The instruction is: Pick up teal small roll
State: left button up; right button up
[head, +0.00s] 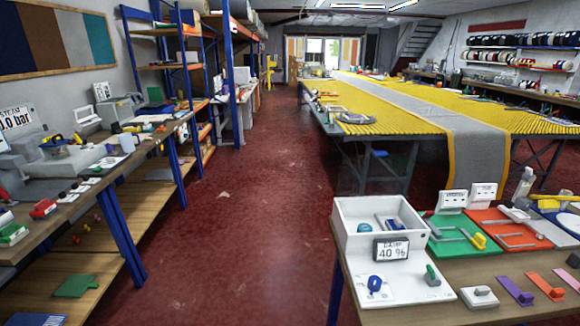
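I cannot make out a teal small roll for certain in the head view. Many small rolls or spools (520,39) line the wall shelf at the far right, too small for me to tell a teal one among them. Neither of my grippers is in view.
A table (470,270) at the near right holds a white bin (350,222), a green mat (452,240) and small tools. A long table with yellow and grey rug (400,122) stands behind. A cluttered bench (60,195) runs along the left.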

aim_at(362, 227)
jog(key=i+z, duration=0.15)
jog(key=z, duration=1.3)
jog(key=i+j+z, duration=0.4)
jog(key=j+z, duration=0.25)
jog(key=j, duration=0.2)
jog(key=i+j+z, duration=0.1)
jog(key=j+z, duration=0.2)
jog(key=j, duration=0.15)
jog(key=i+j+z, duration=0.1)
jog(key=j+z, duration=0.2)
jog(key=j, duration=0.25)
jog(key=j+z, duration=0.3)
jog(key=j, duration=1.9)
jog(key=j+z, duration=0.15)
jog(key=j, duration=0.9)
jog(key=k+j+z, duration=0.2)
jog(key=j, duration=0.8)
jog(key=i, duration=0.1)
